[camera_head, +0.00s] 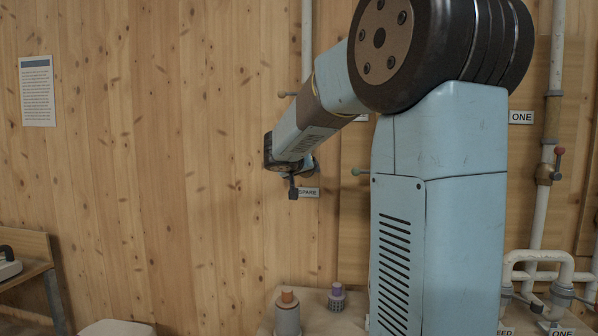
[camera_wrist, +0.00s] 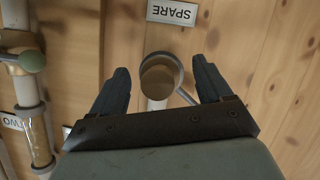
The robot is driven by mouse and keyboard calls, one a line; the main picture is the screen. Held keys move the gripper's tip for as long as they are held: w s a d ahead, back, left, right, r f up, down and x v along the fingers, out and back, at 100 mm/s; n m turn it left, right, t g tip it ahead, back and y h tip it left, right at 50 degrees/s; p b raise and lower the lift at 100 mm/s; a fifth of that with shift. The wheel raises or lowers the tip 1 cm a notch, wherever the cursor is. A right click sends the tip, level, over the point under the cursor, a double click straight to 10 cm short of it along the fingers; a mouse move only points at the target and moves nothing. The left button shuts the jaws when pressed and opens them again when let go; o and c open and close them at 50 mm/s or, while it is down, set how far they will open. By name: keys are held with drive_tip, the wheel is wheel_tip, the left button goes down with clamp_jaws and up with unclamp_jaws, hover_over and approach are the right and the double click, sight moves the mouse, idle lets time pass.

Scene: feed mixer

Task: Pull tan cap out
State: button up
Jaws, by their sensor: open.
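A round tan face, apparently the tan cap (camera_wrist: 158,77), sits inside a grey ring below the upside-down SPARE sign (camera_wrist: 172,12) in the wrist view. A thin grey bar runs from the ring towards the right finger. My gripper (camera_wrist: 161,65) is open, with one finger on each side of the ring and gaps on both sides; I cannot tell how far away the cap is in depth. In the head view my gripper (camera_head: 293,187) is at the wall beside the SPARE sign (camera_head: 308,192), and the cap there is hidden.
A grey cylinder with an orange-brown top (camera_head: 287,297) and a purple-topped piece (camera_head: 337,290) stand on a bench below. White pipes (camera_head: 540,240) with valves line the right. A pipe with a green-knobbed valve (camera_wrist: 30,61) is left in the wrist view.

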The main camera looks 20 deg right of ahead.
drive_tip(key=c, duration=0.9)
drive_tip(key=o, duration=0.9)
drive_tip(key=v, duration=1.4)
